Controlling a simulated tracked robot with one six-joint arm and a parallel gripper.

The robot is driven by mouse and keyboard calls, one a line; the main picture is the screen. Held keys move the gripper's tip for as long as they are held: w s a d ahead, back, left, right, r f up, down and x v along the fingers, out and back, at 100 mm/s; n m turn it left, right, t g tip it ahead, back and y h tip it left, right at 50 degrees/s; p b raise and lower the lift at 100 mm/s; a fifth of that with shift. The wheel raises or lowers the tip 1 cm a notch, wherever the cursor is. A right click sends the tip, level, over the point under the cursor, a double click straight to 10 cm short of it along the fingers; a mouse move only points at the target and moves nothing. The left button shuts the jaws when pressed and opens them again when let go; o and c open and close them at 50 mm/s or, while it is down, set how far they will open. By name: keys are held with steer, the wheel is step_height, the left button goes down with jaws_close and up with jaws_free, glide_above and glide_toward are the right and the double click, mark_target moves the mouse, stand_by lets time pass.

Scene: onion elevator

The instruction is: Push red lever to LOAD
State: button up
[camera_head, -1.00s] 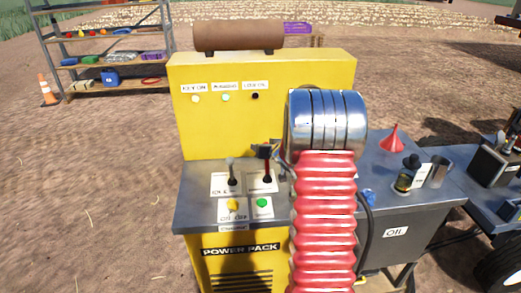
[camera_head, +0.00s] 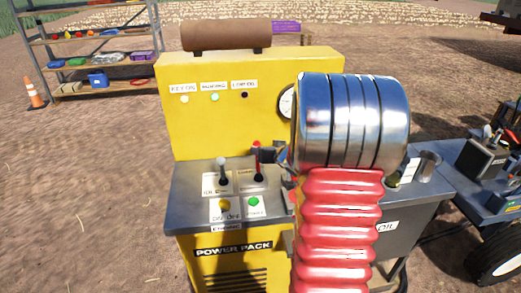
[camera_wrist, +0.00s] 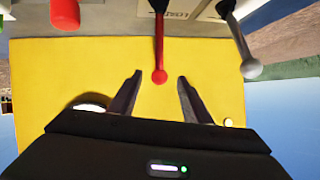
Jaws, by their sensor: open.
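The red lever (camera_head: 257,160) stands up from its dark slot on the grey panel of the yellow power pack (camera_head: 200,130). In the wrist view the red lever (camera_wrist: 160,42) hangs from the top, beside a label reading partly "LOAD". My gripper (camera_wrist: 160,75) is open, with one finger on each side of the lever's round red knob in that picture. I see no contact, and depth is unclear. In the head view my arm hides most of the gripper. The lamp under the third label (camera_head: 244,95) is dark; the other two are pale.
A grey-knobbed lever (camera_head: 222,170) stands left of the red one. A yellow button (camera_head: 225,205) and a green button (camera_head: 253,201) sit in front. A partly hidden gauge (camera_head: 286,103) is on the yellow panel.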

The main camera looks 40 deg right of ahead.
steer(key=shift+v, duration=1.35)
steer(key=s+a+r+g+h, duration=0.1)
steer(key=s+a+r, duration=0.15)
steer(key=a, duration=0.25)
steer(key=s+a+r+n+g, duration=0.1)
steer(key=a+r, duration=0.2)
steer(key=a, duration=0.1)
steer(key=s+a+r+g+h, duration=0.1)
steer(key=s+a+r, duration=0.15)
steer(key=a, duration=0.25)
steer(key=s+a+n+g+y, duration=0.3)
steer(key=s+a+n+y, duration=0.1)
steer(key=s+a, duration=1.4)
steer(key=a+y, duration=0.1)
steer(key=a, duration=0.2)
steer(key=shift+s+a+f+n+g, duration=0.15)
steer(key=shift+s+n+g, duration=0.15)
steer(key=shift+s, duration=0.05)
steer(key=shift+c, duration=0.5)
